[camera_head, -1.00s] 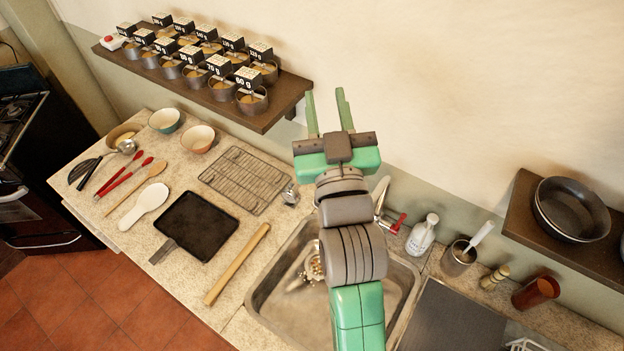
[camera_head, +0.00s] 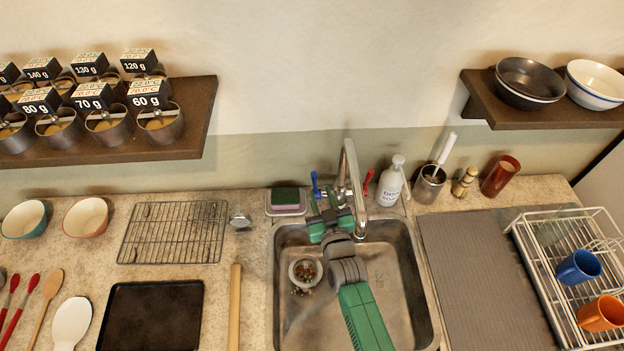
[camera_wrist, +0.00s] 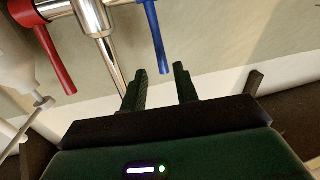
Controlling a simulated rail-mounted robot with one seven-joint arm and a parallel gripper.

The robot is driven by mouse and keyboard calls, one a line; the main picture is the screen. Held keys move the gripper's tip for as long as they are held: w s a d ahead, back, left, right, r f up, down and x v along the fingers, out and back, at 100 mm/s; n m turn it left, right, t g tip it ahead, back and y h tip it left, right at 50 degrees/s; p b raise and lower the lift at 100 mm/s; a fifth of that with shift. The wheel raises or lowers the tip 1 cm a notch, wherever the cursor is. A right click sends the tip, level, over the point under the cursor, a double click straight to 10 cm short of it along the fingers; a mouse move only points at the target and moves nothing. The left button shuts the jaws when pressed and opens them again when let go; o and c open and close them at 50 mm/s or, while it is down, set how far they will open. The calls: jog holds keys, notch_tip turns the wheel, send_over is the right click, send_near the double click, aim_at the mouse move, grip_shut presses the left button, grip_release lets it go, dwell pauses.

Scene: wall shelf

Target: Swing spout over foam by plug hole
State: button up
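The chrome tap stands behind the sink, its tall spout (camera_head: 352,175) arching forward over the basin, right of the plug hole. A round pale strainer or cup (camera_head: 293,270) with brownish bits sits at the left of the basin, by the plug hole. Foam cannot be told apart clearly there. My gripper (camera_head: 323,200) is at the sink's back edge, just left of the spout. In the wrist view its two fingers (camera_wrist: 158,80) are apart with nothing between them. The chrome tap body (camera_wrist: 98,25) is ahead, between a red handle (camera_wrist: 42,45) and a blue handle (camera_wrist: 154,38).
A green sponge (camera_head: 285,196) on a dish lies left of the tap. A white soap bottle (camera_head: 390,184) stands close right. Wall shelves (camera_head: 200,130) hang at both sides. A dish rack (camera_head: 540,262) is at the right.

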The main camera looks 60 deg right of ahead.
aim_at(315, 180)
jog(key=x, duration=0.6)
jog(key=shift+w+d+r+b, duration=0.1)
jog(key=shift+w+d+b, duration=0.1)
jog(key=shift+w+b, duration=0.15)
grip_shut()
